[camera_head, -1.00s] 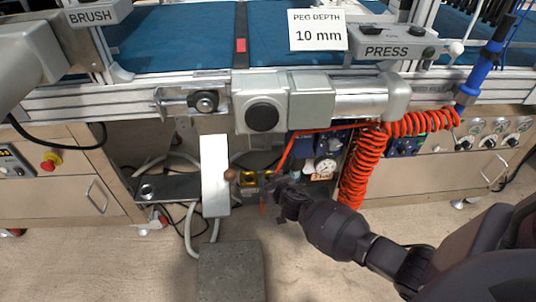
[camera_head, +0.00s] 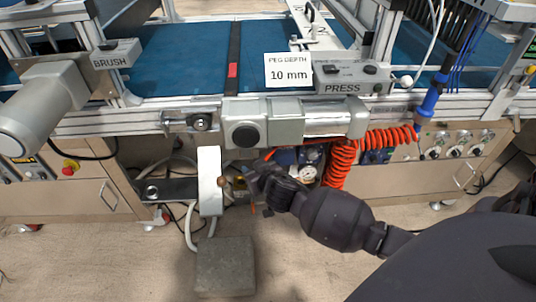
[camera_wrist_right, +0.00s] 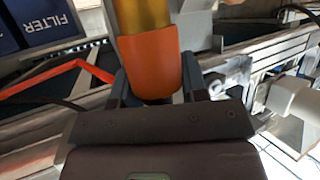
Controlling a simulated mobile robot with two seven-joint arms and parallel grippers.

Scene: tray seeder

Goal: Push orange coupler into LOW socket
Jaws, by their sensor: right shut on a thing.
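The orange coupler (camera_wrist_right: 148,68) shows large in the right wrist view, with a gold-coloured cylinder (camera_wrist_right: 140,14) at its upper end. My right gripper (camera_wrist_right: 155,90) is shut on the coupler, one finger on each side of it. In the head view my right gripper (camera_head: 256,178) is under the machine's front rail, just right of a white upright post, and the coupler is too small or hidden to make out there. I cannot make out a LOW label or which socket it marks; the gripper covers part of that area. My left gripper is not in view.
A coiled orange hose (camera_head: 340,162) hangs right of my gripper. A grey block (camera_head: 226,266) is on the floor below. A dark blue FILTER box (camera_wrist_right: 40,22) shows in the wrist view.

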